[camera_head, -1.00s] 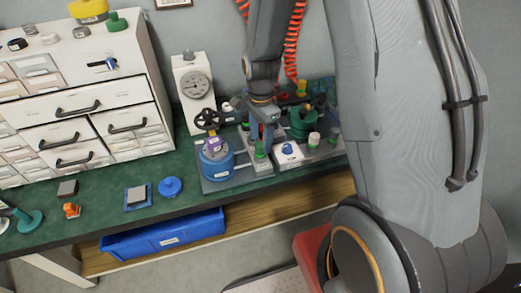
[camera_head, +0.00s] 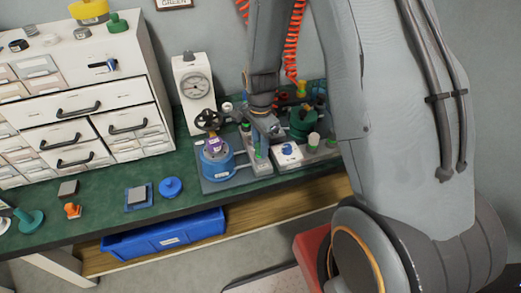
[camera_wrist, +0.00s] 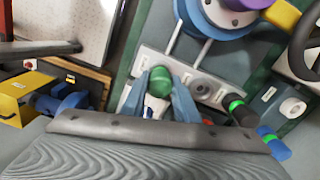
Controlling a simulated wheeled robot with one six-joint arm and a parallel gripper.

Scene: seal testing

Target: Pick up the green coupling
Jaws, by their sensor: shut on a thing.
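The green coupling (camera_wrist: 158,84) shows in the wrist view as a rounded green piece between the two fingers of my gripper (camera_wrist: 160,88). The fingers press on it from both sides, and a pale part shows just below it. In the head view my gripper (camera_head: 262,138) points down over the grey plate beside the blue round fixture (camera_head: 217,160). The coupling is mostly hidden there by the fingers. I cannot tell whether it touches the plate below.
A white block with a blue knob (camera_head: 288,152) stands close on the right. A dial gauge (camera_head: 196,85) and black handwheel (camera_head: 208,120) stand behind and left. A blue bin (camera_head: 165,236) is below.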

